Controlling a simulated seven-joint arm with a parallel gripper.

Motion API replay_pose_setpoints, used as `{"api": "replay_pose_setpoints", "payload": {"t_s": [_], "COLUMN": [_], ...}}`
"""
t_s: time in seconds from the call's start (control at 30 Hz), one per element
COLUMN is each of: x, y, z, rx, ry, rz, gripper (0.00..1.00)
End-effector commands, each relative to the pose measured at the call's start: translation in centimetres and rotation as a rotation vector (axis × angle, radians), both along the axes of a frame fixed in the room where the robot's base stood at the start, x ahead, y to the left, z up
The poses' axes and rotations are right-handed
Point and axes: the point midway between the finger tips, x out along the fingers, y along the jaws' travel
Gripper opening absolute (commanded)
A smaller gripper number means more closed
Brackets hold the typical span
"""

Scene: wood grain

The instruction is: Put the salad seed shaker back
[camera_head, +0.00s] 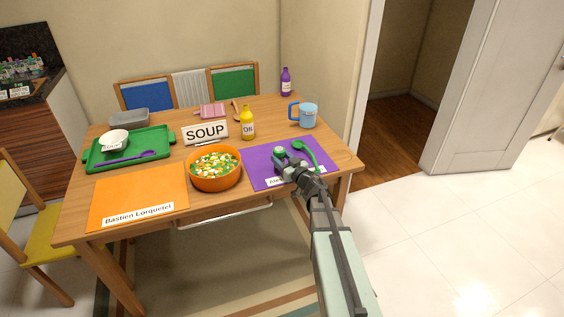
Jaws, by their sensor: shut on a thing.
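My gripper (289,163) is over the purple placemat (262,167) at the right front of the wooden table. It is shut on a small shaker with a pale green top (279,151), which shows just beyond the fingers. The fingers hide most of its body, so I cannot tell whether it touches the mat. I cannot read any label on it.
An orange salad bowl (190,175) stands left of my gripper. A green ladle (309,152) lies close on the right.

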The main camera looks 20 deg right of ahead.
Motion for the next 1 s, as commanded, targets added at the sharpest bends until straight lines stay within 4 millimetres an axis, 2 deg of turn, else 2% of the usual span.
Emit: {"api": "replay_pose_setpoints", "payload": {"t_s": [0.1,0.5,0.53,0.77,1.0], "x": [0.03,0.01,0.0,-0.01,-0.01], "y": [-0.01,-0.01,-0.01,-0.01,-0.01], "z": [-1.03,-1.39,-1.39,-1.35,-1.32], "rx": [0.0,0.0,-0.001,-0.001,-0.001], "ry": [0.0,0.0,0.0,0.0,0.0], "rz": [0.0,0.0,-0.001,0.0,0.0], "gripper": [0.0,0.0,0.5,0.72,0.74]}}
